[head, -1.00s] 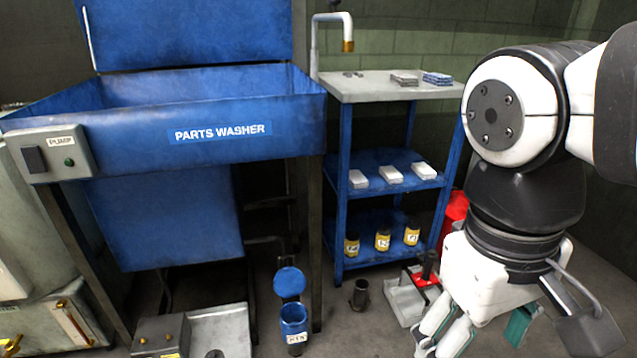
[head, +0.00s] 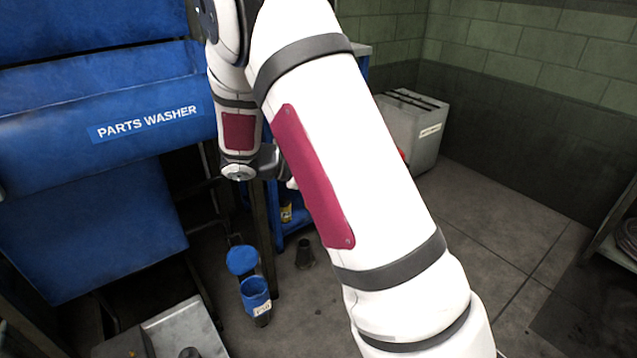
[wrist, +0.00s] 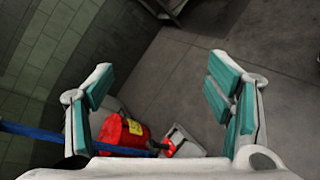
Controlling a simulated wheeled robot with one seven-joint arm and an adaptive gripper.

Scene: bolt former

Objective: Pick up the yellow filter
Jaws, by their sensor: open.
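A small yellow and dark jar (head: 286,214), which may be the yellow filter, stands on the lower shelf of the blue cart (head: 290,236) in the head view. My arm hides most of the cart and anything beside that jar. My gripper (wrist: 165,85) is open in the wrist view, its teal-padded fingers wide apart with nothing between them. No yellow filter can be made out in the wrist view. In the head view my gripper is mostly hidden behind my arm, near the cart, so its distance from the jar cannot be told.
The blue parts washer (head: 90,165) fills the left. A blue lidded bin (head: 256,298) and a dark cup (head: 304,252) stand on the floor. A pale box (head: 415,130) stands by the wall. A red container (wrist: 116,135) shows in the wrist view.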

